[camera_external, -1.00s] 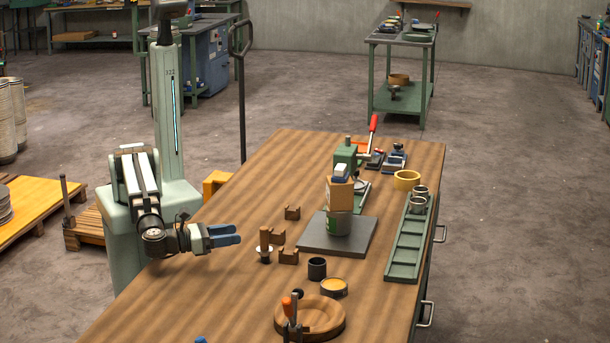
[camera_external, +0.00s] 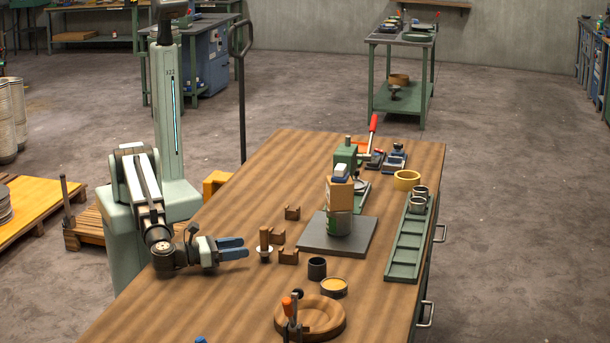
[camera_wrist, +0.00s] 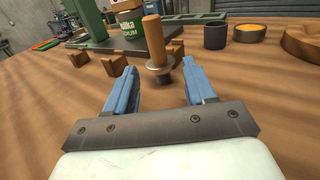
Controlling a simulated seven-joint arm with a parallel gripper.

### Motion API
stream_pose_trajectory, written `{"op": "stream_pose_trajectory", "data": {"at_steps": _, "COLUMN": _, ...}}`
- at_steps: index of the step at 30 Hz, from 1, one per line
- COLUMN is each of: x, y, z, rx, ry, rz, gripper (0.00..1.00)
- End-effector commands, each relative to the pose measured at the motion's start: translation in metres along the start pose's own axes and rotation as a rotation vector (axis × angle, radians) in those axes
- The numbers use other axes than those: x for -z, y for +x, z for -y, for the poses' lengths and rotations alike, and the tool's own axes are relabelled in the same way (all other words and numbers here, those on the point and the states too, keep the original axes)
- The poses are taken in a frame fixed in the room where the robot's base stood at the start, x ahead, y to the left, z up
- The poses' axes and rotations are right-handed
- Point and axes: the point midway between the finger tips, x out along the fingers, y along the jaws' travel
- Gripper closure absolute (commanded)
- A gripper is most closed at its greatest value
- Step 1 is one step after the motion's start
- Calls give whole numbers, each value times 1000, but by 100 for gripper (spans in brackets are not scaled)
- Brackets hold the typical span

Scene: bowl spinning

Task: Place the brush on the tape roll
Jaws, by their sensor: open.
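The brush (camera_external: 265,240) stands upright on the table, with a brown wooden handle and a pale round base. In the wrist view the brush (camera_wrist: 153,40) is just ahead of my fingertips, in line with the gap between them. My gripper (camera_external: 245,248) is open and empty, low over the table to the left of the brush. Its blue fingers (camera_wrist: 159,76) point towards the brush and do not appear to be around it. The tape roll (camera_external: 407,184) is a yellow ring at the far right of the table. I do not make it out in the wrist view.
Brown notched blocks (camera_external: 289,257) stand close to the brush. A dark cup (camera_external: 317,268), a tin (camera_external: 334,287) and a round wooden dish (camera_external: 340,325) are nearer. A stack of containers (camera_external: 340,221) on a dark plate (camera_external: 312,242) and a green tray (camera_external: 403,262) lie between brush and tape roll.

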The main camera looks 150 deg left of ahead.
Motion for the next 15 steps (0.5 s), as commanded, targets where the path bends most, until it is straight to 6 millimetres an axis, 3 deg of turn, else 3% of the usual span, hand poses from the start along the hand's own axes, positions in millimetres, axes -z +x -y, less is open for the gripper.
{"op": "stream_pose_trajectory", "data": {"at_steps": 6, "x": 0, "y": 25, "z": 0, "rx": -2, "ry": 0, "rz": 0, "gripper": 45}}
{"op": "stream_pose_trajectory", "data": {"at_steps": 15, "x": 0, "y": 34, "z": 0, "rx": 0, "ry": 0, "rz": 0, "gripper": 45}}
